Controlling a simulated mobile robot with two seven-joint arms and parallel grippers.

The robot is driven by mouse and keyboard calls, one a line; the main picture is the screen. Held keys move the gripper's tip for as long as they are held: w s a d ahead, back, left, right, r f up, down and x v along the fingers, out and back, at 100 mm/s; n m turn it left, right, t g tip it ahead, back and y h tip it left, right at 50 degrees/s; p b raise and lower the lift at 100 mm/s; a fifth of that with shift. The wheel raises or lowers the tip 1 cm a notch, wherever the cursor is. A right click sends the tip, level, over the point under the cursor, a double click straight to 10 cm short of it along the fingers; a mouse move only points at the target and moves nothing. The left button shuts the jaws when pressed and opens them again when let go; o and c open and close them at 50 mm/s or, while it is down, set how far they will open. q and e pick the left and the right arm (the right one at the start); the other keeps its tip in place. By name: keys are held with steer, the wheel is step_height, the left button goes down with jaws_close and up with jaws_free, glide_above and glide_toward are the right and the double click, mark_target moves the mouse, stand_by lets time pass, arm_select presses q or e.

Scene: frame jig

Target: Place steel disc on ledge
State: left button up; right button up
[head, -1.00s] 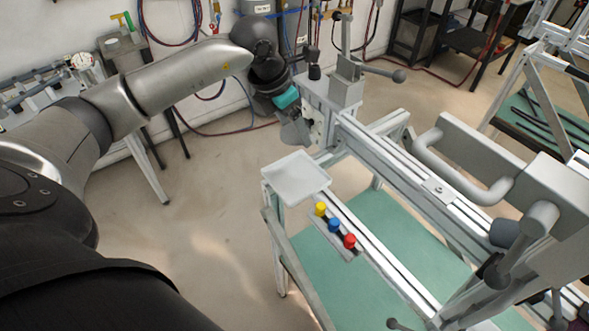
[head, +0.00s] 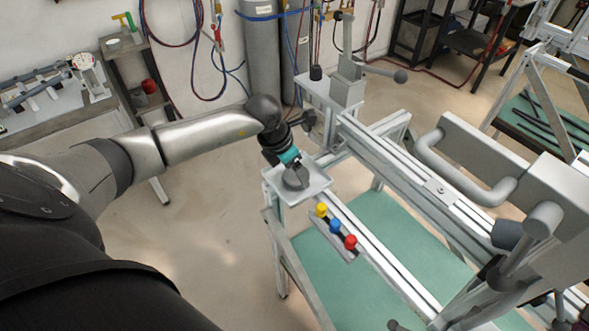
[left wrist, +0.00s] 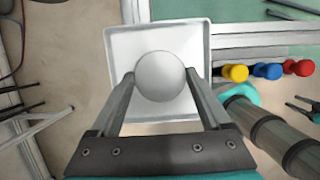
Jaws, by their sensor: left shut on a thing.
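The steel disc (head: 295,181) is a grey round piece held in my left gripper (head: 292,168), over the ledge. The ledge (head: 318,183) is a pale square plate with a low rim at the near left end of the metal frame. In the left wrist view, the disc (left wrist: 160,76) shows between the two fingers of the left gripper (left wrist: 160,84). There it lies within the outline of the ledge (left wrist: 120,45). I cannot tell whether the disc touches the plate or is slightly above it.
Yellow (head: 321,210), blue (head: 335,226) and red (head: 350,242) knobs sit in a row beside the ledge. A grey clamp with a lever (head: 348,80) stands behind it. A large grey handle (head: 465,170) is at the right. Open floor lies to the left.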

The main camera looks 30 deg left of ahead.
arm_select(q)
steer(key=shift+r, duration=0.1)
steer(key=o, duration=1.5)
steer(key=shift+o, duration=0.2)
steer(key=v, duration=1.2)
